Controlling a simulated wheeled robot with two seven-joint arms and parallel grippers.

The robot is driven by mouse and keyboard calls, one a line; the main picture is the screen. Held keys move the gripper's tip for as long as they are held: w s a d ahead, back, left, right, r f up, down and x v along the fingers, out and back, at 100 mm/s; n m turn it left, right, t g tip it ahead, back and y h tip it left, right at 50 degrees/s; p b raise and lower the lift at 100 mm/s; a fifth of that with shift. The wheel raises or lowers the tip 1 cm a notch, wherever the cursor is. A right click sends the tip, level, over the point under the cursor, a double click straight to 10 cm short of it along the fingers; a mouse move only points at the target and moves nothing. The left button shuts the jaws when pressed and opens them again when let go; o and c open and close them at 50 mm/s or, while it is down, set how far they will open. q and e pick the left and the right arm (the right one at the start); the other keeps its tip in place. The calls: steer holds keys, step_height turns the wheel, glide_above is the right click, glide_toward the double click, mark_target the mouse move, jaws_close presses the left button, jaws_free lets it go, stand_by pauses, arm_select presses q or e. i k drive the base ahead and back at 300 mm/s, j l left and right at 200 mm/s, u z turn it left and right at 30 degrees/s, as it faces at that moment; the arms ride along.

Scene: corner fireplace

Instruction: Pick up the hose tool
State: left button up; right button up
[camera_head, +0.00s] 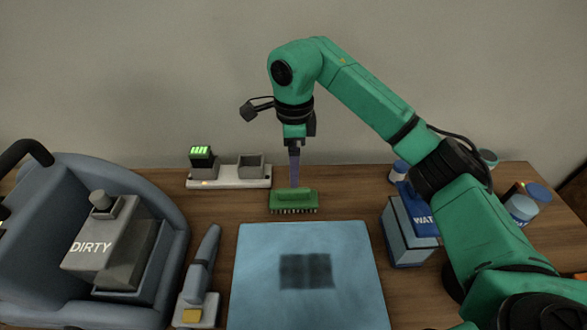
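A slim grey-blue hand tool (206,247), which looks like the hose tool, stands upright in a small light holder (197,310) with a yellow patch. It is between the grey-blue machine and the blue mat. My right gripper (294,180) points down at the back middle, right above a green brush (293,199). It shows edge-on, so I cannot tell whether its fingers are open or shut, or whether they touch the brush. The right gripper is up and to the right of the hand tool, well apart from it. My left gripper is not in view.
A grey-blue machine (165,215) with a tank marked DIRTY (95,245) fills the left. A blue mat (345,240) with a dark patch lies in the middle. A white charger (229,183) stands behind. A blue WATER container (408,245) and jars (521,208) are at right.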

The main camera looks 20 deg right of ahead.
mark_target(196, 294)
steer(key=k, duration=2)
